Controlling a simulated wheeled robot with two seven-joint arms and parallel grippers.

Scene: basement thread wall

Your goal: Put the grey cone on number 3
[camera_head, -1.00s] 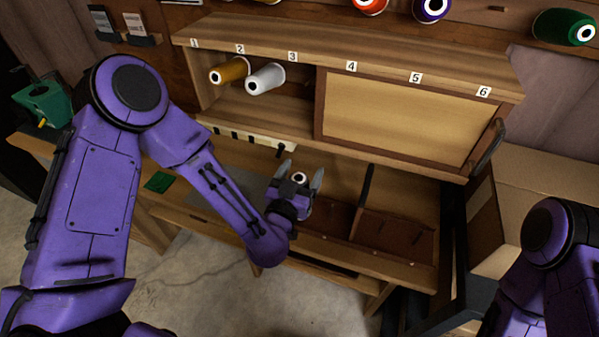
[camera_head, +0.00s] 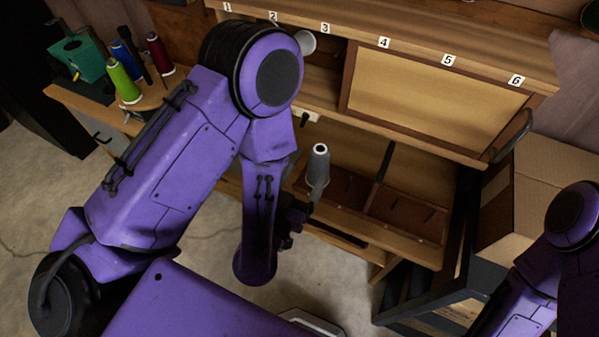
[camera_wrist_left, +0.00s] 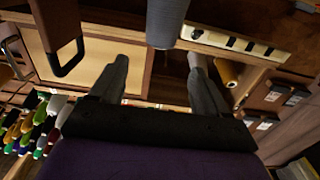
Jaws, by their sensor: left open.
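The grey cone (camera_head: 318,168) is upright in the head view, over the front of the desk, with its pale tip on top. What its base rests on is hidden. In the left wrist view the grey cone (camera_wrist_left: 167,22) shows at the top, beyond the space between the two fingers. My left gripper (camera_head: 292,222) is just left of and below the cone, partly hidden by its arm. In the wrist view the left gripper (camera_wrist_left: 157,72) has its fingers apart with nothing between them. The number 3 label (camera_head: 325,28) is on the shelf edge. My right gripper is out of view.
Green (camera_head: 124,82), blue and red cones stand at the left. A closed panel (camera_head: 435,90) lies under labels 4 to 6. A cardboard box (camera_head: 550,180) is at the right.

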